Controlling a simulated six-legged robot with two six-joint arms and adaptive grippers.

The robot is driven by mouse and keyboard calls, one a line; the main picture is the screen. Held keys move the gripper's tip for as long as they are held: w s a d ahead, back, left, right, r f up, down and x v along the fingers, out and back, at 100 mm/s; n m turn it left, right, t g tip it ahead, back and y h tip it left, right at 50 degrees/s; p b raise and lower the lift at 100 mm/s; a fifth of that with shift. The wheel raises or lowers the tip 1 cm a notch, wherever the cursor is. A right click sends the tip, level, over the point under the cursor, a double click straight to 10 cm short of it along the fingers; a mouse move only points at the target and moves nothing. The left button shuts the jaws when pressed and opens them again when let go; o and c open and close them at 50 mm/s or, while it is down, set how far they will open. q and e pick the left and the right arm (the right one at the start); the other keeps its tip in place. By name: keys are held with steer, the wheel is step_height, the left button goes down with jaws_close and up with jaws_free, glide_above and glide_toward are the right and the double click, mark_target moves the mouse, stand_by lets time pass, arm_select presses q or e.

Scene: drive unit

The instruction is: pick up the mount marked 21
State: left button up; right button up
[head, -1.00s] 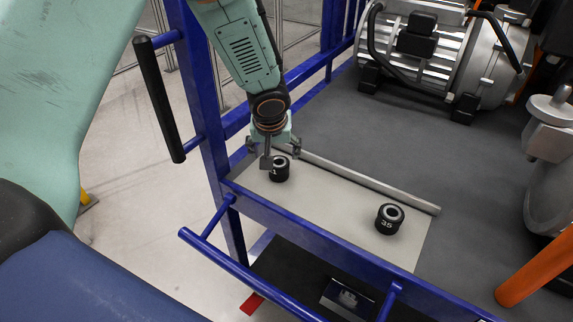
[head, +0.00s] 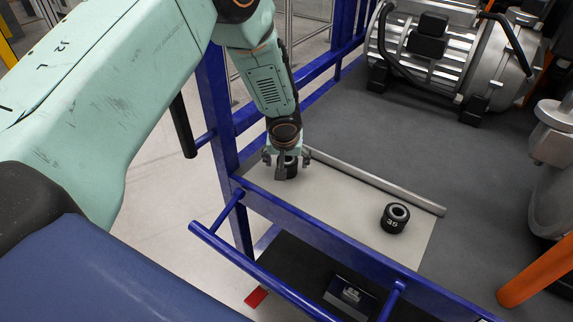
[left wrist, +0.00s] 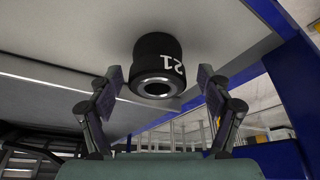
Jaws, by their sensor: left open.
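The mount marked 21 (left wrist: 158,62) is a short black cylinder with a white number and a metal-lined hole. In the left wrist view it sits between and just beyond the two fingertips of my left gripper (left wrist: 159,82), with space on both sides. In the head view my left gripper (head: 286,163) points down over this mount (head: 291,170), and its fingers hide part of it. The gripper is open and holds nothing. The mount stands on a light grey plate (head: 340,208). My right gripper is not in view.
A second black mount, marked 35 (head: 394,218), stands at the plate's right part. A metal bar (head: 375,181) runs along the plate's back edge. A blue frame rail (head: 320,237) borders the front. A large motor (head: 450,60) stands behind.

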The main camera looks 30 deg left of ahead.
arm_select(q)
steer(key=shift+w+d, duration=0.1)
steer(key=shift+c, duration=0.6)
steer(key=shift+d, duration=0.1)
steer(key=shift+c, duration=1.4)
steer(key=c, duration=0.5)
steer(key=shift+r, duration=0.1)
jaws_close()
